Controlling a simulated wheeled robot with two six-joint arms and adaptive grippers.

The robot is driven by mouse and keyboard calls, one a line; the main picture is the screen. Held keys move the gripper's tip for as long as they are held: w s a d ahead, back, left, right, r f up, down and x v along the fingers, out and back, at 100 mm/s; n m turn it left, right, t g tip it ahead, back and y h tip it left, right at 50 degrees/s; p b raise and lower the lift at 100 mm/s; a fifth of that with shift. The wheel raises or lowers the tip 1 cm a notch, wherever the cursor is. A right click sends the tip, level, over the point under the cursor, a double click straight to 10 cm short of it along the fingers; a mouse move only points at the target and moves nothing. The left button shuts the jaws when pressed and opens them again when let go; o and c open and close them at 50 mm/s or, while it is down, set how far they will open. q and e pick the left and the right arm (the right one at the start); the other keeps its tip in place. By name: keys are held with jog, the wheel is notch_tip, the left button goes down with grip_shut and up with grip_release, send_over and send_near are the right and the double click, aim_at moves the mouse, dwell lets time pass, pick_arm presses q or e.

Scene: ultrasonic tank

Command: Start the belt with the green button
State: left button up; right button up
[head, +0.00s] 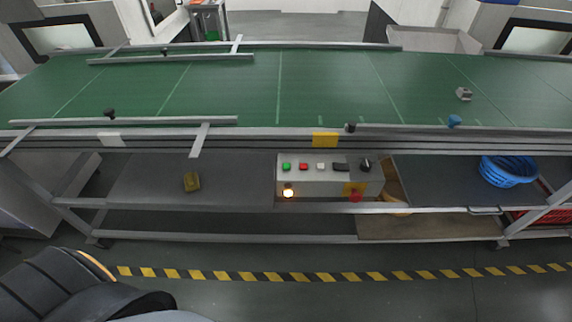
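The green button (286,166) is at the left end of the top row on a grey control box (318,188) under the front edge of the belt. A red button (304,166) and a pale button (321,166) sit to its right. A lit lamp (288,191) glows below the green button. A red knob (355,197) on a yellow plate is at the lower right of the box. The green belt (330,88) runs across the view; one frame cannot show whether it moves. Neither of my grippers is in view.
A small grey part (464,94) lies on the belt at the right. Metal guide rails (125,121) edge the belt. A yellow-black floor stripe (330,276) runs before the frame; floor there is clear.

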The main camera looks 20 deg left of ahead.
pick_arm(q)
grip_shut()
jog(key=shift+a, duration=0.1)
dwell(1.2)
